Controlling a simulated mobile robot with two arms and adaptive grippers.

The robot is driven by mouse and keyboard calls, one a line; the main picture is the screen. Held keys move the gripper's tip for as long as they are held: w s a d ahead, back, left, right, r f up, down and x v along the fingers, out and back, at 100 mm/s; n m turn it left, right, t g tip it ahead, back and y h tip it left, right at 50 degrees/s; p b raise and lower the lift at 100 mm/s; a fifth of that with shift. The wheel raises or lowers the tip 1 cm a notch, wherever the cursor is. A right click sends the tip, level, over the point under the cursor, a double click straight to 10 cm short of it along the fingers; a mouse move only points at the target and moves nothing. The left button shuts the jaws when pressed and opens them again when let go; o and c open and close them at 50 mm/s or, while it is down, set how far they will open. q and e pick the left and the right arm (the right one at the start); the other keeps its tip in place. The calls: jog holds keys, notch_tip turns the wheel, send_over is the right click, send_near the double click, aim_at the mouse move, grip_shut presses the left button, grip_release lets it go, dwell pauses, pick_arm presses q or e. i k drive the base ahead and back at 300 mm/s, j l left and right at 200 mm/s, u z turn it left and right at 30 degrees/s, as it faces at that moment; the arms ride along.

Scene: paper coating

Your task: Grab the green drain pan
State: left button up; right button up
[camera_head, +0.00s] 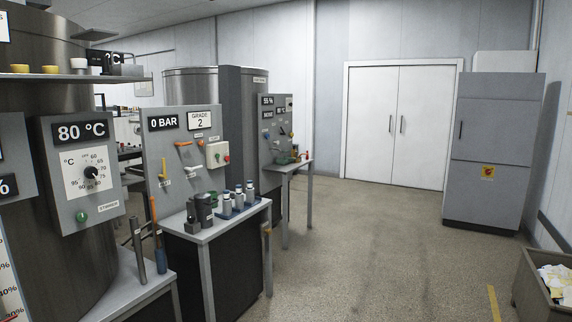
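A small green item (284,158) sits on the far small table (292,167), below the grey panel with several dials. It may be the green drain pan, but it is too small and far off to be sure of its shape. Small reddish items stand beside it at the table's right end. Neither of my grippers is in view.
A nearer table (222,228) holds several bottles (238,198) and dark containers. Control panels and steel tanks line the left. Open floor (370,245) stretches to white double doors (398,126). A grey cabinet (490,150) and a bin (530,289) stand at right.

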aim_at(289, 160)
jog(key=i+l+z, duration=0.35)
jog(key=i, duration=0.95)
jog(key=i+j+z, duration=0.2)
jog(key=i+z, duration=0.15)
jog(key=i, duration=0.95)
jog(key=i+u, duration=0.15)
jog(key=i, duration=0.4)
jog(key=i+l+u, duration=0.1)
jog(key=i, duration=0.5)
jog(key=i+l+u, duration=0.15)
jog(key=i, duration=0.4)
jog(key=i+l+u, duration=0.15)
jog(key=i, duration=0.4)
